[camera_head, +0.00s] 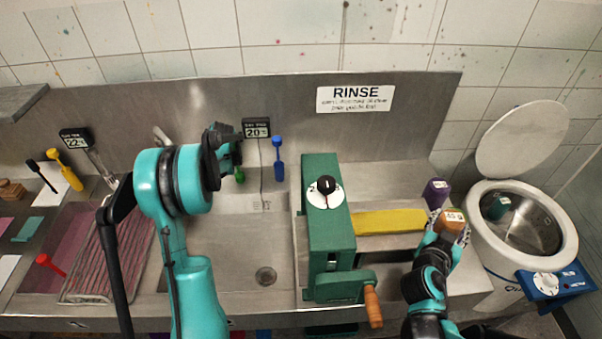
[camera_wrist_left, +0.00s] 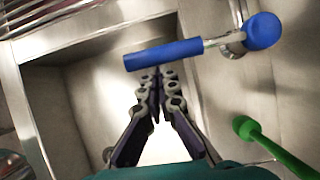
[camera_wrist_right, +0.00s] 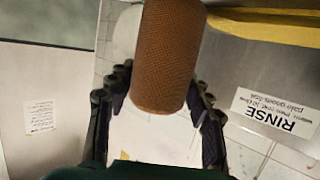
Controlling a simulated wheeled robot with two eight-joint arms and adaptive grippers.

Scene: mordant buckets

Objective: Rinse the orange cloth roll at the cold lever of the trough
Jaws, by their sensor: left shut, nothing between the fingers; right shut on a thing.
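The orange cloth roll (camera_head: 453,222) is held upright in my right gripper (camera_head: 443,237), beside the end of the yellow cloth. In the right wrist view the roll (camera_wrist_right: 167,55) sits between the fingers (camera_wrist_right: 163,95). The trough (camera_head: 225,245) has a blue lever (camera_head: 278,160), the cold one by its colour, on its back wall. My left gripper (camera_head: 234,150) is shut and empty, left of this lever. In the left wrist view the closed fingertips (camera_wrist_left: 157,78) appear just below the blue handle (camera_wrist_left: 163,54); I cannot tell whether they touch.
A green hand-cranked wringer (camera_head: 328,240) stands between trough and right ledge. A yellow cloth (camera_head: 390,221) extends from it towards a purple roll (camera_head: 437,192). A green lever (camera_head: 239,175) is near my left gripper. A white open-lidded drum (camera_head: 480,240) stands at right.

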